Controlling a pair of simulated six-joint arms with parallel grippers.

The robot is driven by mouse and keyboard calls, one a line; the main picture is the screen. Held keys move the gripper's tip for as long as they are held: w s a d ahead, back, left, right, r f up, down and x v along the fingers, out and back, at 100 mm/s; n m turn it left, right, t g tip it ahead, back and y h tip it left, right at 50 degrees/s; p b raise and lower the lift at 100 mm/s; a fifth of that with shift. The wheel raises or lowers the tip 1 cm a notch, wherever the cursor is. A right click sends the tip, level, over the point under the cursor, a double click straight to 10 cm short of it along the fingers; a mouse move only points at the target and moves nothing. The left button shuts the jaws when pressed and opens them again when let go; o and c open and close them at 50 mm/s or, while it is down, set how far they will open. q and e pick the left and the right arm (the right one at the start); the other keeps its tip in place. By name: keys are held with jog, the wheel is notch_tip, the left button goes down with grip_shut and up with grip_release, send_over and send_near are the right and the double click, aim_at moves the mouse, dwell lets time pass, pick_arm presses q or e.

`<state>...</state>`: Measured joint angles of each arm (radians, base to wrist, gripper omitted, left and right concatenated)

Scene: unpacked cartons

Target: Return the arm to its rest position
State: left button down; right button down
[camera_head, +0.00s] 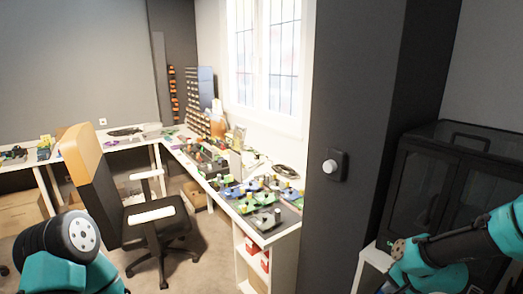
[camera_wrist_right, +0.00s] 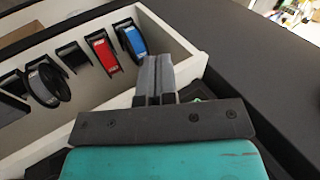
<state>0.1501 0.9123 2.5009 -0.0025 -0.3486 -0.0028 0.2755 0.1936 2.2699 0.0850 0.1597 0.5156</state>
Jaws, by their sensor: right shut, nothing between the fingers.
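My right gripper (camera_wrist_right: 157,62) shows in the right wrist view with its two grey fingers pressed together and nothing between them. Its fingertips overlap the view of the rim of a white open box (camera_wrist_right: 185,52); I cannot tell whether they touch it. In the head view my teal and black right arm comes in from the right edge, in front of a dark cabinet, and its fingers cannot be made out there. Part of my teal left arm shows at the bottom left of the head view; its gripper is out of the picture.
The black cabinet (camera_head: 455,170) and a dark pillar (camera_head: 345,100) stand close by. A cluttered white bench (camera_head: 285,229) and an office chair (camera_head: 156,211) lie beyond.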

jog(key=s+a+f+n+g, duration=0.1)
jog(key=s+a+f+n, duration=0.2)
jog(key=a+f, duration=0.3)
jog(key=s+a+f+n+g+y, duration=0.1)
jog(key=a+f, duration=0.5)
jog(key=f, duration=0.6)
jog(key=s+a+f+n+g, duration=0.3)
jog(key=s+a+f+n, duration=0.2)
jog(key=f, duration=0.4)
jog(key=shift+s+a+f+y, duration=0.35)
jog(key=shift+s+a, duration=0.15)
jog(key=shift+s, duration=0.35)
jog(key=shift+d, duration=0.1)
